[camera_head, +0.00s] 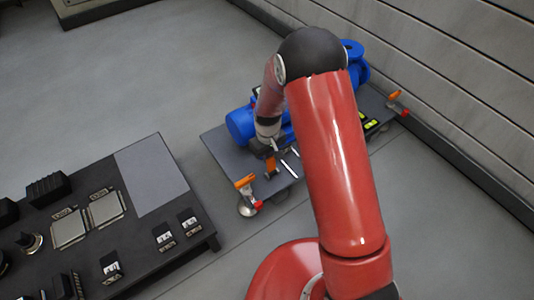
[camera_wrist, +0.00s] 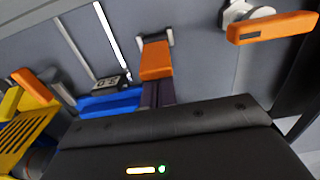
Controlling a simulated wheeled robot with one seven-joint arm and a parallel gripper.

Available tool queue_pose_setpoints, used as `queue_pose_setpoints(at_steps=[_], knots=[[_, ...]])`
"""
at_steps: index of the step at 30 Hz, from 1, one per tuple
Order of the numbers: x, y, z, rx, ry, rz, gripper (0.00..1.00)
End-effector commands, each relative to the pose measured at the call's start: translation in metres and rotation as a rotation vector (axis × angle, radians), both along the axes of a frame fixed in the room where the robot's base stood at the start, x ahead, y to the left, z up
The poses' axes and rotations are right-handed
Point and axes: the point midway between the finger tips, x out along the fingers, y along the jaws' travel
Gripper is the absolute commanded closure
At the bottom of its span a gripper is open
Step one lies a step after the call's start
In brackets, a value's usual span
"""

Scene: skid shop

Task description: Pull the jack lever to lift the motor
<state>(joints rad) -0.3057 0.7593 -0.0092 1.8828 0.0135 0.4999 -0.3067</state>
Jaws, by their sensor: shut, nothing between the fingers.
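The blue motor (camera_head: 240,124) lies on a dark grey skid plate (camera_head: 222,143), partly hidden behind my red arm. Orange levers sit at the plate's near corner (camera_head: 245,182), near the motor's side (camera_head: 270,164) and at the far corner (camera_head: 393,96); I cannot tell which is the jack lever. My gripper (camera_head: 273,146) points down beside the motor, close to the middle orange lever. In the wrist view my shut, empty fingers (camera_wrist: 158,93) are just below an orange lever (camera_wrist: 156,60), in line with it. Whether they touch cannot be told. Another orange lever (camera_wrist: 272,27) is at upper right.
A dark workbench (camera_head: 140,235) with trays and small parts stands at the left. A grey panelled wall (camera_head: 450,60) runs along the right behind the skid. Open floor (camera_head: 130,80) lies at upper left. Yellow parts (camera_wrist: 22,132) show at the wrist view's left edge.

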Motion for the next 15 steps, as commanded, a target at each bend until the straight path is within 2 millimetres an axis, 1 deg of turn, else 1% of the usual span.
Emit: queue_pose_setpoints(at_steps=[8, 15], knots=[[-0.001, -0.001, 0.0, -0.001, 0.001, 0.0, 1.0], [-0.01, -0.007, 0.0, -0.001, 0.003, 0.0, 1.0]])
